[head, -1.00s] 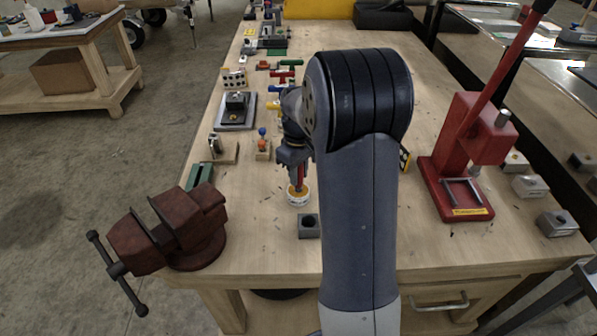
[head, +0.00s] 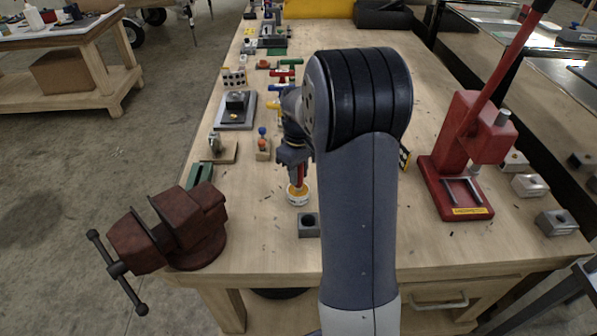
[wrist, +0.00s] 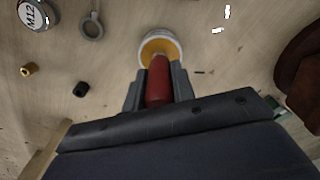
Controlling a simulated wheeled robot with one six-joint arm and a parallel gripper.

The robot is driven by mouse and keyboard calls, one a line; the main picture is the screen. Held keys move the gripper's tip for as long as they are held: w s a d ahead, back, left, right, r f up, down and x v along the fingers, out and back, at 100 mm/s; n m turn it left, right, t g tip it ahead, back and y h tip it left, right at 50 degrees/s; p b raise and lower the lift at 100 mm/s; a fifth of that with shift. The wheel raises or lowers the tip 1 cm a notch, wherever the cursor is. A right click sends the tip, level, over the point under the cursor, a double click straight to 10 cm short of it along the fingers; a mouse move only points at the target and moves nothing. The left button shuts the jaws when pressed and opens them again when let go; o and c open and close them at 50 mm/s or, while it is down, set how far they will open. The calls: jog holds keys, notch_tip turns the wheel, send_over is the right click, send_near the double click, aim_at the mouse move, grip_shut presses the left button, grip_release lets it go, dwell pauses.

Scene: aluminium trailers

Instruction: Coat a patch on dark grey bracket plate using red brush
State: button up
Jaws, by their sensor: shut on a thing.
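My gripper (head: 297,170) is shut on the red brush (wrist: 158,82), with a finger on each side of its handle. The brush points down into a small white tub (head: 298,199) of orange-yellow coating, also seen in the wrist view (wrist: 178,46). The bristles are hidden, and how deep they sit I cannot tell. A grey plate with a dark raised block (head: 236,112) lies further back on the left; it looks like the bracket plate, and a small yellow spot shows on it.
A rusty red vice (head: 170,235) stands at the front left edge, and a red press (head: 465,160) on the right. A grey block with a hole (head: 308,226) lies in front of the tub.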

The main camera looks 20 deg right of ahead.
jog(key=shift+r+p, duration=2.8)
jog(key=shift+r, duration=0.7)
jog(key=shift+f, duration=0.1)
